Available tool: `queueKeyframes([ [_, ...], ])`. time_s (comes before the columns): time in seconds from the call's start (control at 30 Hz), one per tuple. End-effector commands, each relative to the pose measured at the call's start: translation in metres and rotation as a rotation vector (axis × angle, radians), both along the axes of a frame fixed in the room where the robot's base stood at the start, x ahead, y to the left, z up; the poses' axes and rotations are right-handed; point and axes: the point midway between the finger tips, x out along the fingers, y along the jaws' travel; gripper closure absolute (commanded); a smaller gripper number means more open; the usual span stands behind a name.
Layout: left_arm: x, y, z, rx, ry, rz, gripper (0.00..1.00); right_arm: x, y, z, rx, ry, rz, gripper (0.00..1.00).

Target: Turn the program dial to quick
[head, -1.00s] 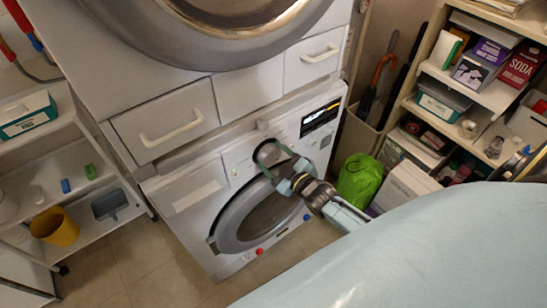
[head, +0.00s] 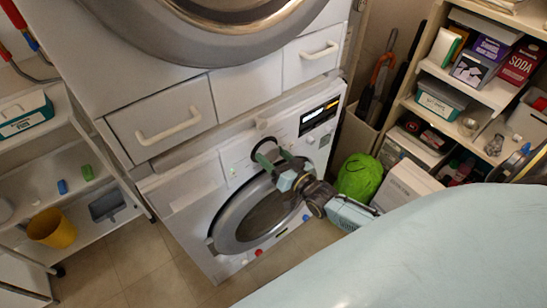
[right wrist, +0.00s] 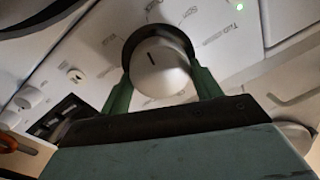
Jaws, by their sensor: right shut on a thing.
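The program dial (right wrist: 158,70) is a round light knob with a dark mark and a dark ring, on the front panel of the lower washing machine (head: 172,193). Printed labels surround it in the right wrist view; I cannot read which one the mark points to. My right gripper (head: 268,153) is at the panel in the head view. In the right wrist view its two green fingers (right wrist: 160,82) are on either side of the dial and shut on it. In the head view the gripper largely covers the dial. My left gripper is not in view.
The round washer door (head: 240,222) is below the dial. White drawers (head: 250,92) and a second machine are above. A shelf unit with boxes (head: 470,70) and a green bag (head: 358,177) stand to the right. A white shelf (head: 40,165) stands left.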

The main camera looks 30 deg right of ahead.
Motion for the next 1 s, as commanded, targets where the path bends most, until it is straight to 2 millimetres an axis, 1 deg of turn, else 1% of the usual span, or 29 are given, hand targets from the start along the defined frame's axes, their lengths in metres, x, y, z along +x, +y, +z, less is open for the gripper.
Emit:
queueKeyframes([
  [0.2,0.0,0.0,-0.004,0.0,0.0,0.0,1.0,-0.0001,-0.0005,-0.0011,0.115,0.009,0.001,0.59],
  [0.4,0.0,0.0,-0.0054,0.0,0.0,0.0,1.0,-0.0001,-0.0005,-0.001,0.173,0.014,0.001,0.59],
  [0.93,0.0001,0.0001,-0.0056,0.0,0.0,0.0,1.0,0.0,-0.0004,-0.0006,0.192,0.015,0.001,0.59],
  [0.97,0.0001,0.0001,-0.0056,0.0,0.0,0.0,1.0,0.0,-0.0004,-0.0006,0.192,0.015,0.001,0.33],
  [1.0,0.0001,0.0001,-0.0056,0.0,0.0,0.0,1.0,0.0,-0.0004,-0.0006,0.192,0.015,0.001,0.27],
])
